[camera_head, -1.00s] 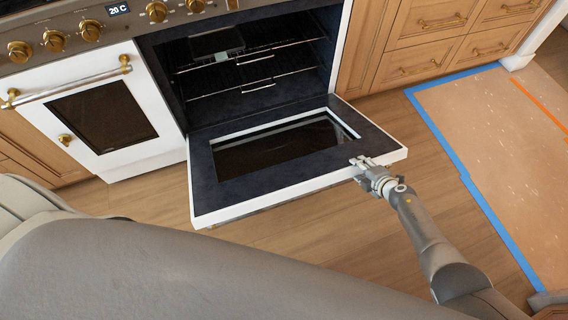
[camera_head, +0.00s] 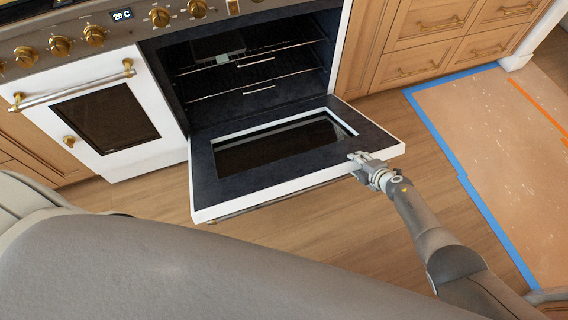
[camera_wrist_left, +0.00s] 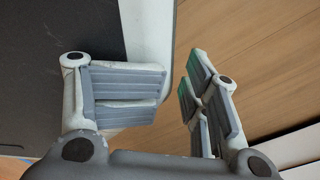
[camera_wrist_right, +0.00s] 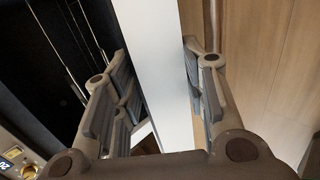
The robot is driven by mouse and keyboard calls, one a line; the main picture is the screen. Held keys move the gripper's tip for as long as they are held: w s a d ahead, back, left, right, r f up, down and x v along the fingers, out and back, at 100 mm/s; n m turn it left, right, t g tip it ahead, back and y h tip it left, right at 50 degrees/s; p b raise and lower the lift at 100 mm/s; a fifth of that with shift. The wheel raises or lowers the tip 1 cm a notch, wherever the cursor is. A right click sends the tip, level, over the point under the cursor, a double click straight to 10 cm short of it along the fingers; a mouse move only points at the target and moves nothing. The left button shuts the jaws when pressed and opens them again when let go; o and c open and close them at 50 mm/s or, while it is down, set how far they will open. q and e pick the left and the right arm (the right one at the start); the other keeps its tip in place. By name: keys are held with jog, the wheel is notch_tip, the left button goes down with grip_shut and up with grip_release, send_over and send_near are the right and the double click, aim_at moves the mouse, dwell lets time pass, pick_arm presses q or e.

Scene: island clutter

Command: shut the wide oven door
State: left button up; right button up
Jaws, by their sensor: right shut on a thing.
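The wide oven door (camera_head: 200,170) hangs open and low, its dark inner face and glass window upward and its white rim toward me. My right gripper (camera_head: 362,166) is shut on the rim near its right front corner. In the right wrist view the white door edge (camera_wrist_right: 160,80) runs between the fingers of my right gripper (camera_wrist_right: 158,85). My left gripper is not visible in the head view. In the left wrist view my left gripper (camera_wrist_left: 170,90) is open, with a white edge and a dark panel beyond its fingers; I cannot tell whether it touches them.
The oven cavity with wire racks (camera_head: 255,75) is open behind the door. A narrower white oven door (camera_head: 105,120) to the left is shut. Wooden drawers (camera_head: 440,40) stand to the right. Floor covering with blue tape (camera_head: 480,150) lies at right. Bare wood floor is in front.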

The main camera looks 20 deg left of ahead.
jog(key=shift+w+a+r+g+p, duration=0.1)
jog(key=shift+w+a+r+p, duration=0.1)
jog(key=shift+r+p, duration=0.25)
jog(key=shift+w+a+r+g+p, duration=0.1)
jog(key=shift+w+a+r+p, duration=0.2)
jog(key=shift+r, duration=0.2)
jog(key=shift+w+a+r+g+p, duration=0.1)
jog(key=shift+w+r+p, duration=0.05)
jog(key=shift+r+p, duration=0.35)
jog(key=shift+w+a+r+h+p, duration=0.25)
jog(key=shift+w+r+p, duration=0.15)
jog(key=shift+r, duration=0.25)
jog(key=shift+w+a+r+h+p, duration=0.15)
jog(key=shift+w+a+r+p, duration=0.1)
jog(key=shift+r+p, duration=0.3)
jog(key=shift+w+a+r+g+p, duration=0.2)
jog(key=shift+w+a+r, duration=0.15)
jog(key=shift+r, duration=0.3)
jog(key=shift+w+a+r+g+p, duration=0.1)
jog(key=shift+w+a+r+g, duration=0.2)
jog(key=shift+r, duration=0.3)
jog(key=shift+d, duration=0.1)
